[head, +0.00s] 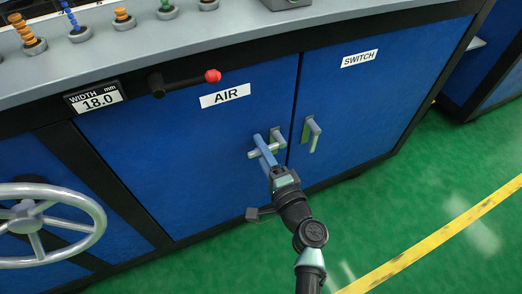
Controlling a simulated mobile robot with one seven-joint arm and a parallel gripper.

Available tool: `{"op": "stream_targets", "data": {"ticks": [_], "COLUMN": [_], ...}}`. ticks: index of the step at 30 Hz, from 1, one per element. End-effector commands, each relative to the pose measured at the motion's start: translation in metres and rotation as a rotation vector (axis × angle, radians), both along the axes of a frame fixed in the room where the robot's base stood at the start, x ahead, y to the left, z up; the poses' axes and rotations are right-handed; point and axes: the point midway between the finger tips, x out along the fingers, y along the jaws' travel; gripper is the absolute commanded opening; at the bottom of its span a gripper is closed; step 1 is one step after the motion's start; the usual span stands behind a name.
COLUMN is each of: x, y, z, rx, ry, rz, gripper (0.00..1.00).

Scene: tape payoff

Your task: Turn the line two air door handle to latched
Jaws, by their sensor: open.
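The blue door labelled AIR (225,95) is closed in the cabinet front. Its grey handle (253,154) sits near the door's right edge, and its lever points left, roughly level. The handle's mounting plate (278,136) shows behind it. My gripper (262,143) reaches up from below, its blue fingers at the lever and overlapping it in the picture. It is open; I cannot tell whether a finger touches the lever. My fingers hide part of the lever.
The SWITCH door (370,95) to the right is closed, its handle (312,134) pointing down. A red-knobbed lever (190,81) and a width display (95,97) sit above. A grey handwheel (45,222) is at the left. The green floor (440,175) at right is clear.

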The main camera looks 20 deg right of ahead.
Motion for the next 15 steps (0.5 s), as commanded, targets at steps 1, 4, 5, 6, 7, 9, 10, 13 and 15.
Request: {"op": "stream_targets", "data": {"ticks": [1, 4, 5, 6, 7, 9, 10, 13, 15], "x": [0.0011, 0.0012, 0.0011, 0.0011, 0.0010, 0.0009, 0.0009, 0.0008, 0.0007], "y": [0.0002, 0.0002, 0.0002, 0.0003, 0.0003, 0.0003, 0.0003, 0.0002, 0.0002], "z": [0.0002, 0.0002, 0.0002, 0.0002, 0.0002, 0.0002, 0.0002, 0.0001, 0.0001], "rx": [0.000, 0.000, 0.000, 0.000, 0.000, 0.000, 0.000, 0.000, 0.000], "ry": [0.000, 0.000, 0.000, 0.000, 0.000, 0.000, 0.000, 0.000, 0.000], "rz": [0.001, 0.001, 0.001, 0.001, 0.001, 0.001, 0.001, 0.001, 0.001], "gripper": [0.50, 0.50, 0.50, 0.50, 0.50, 0.39, 0.34, 0.16, 0.03]}}
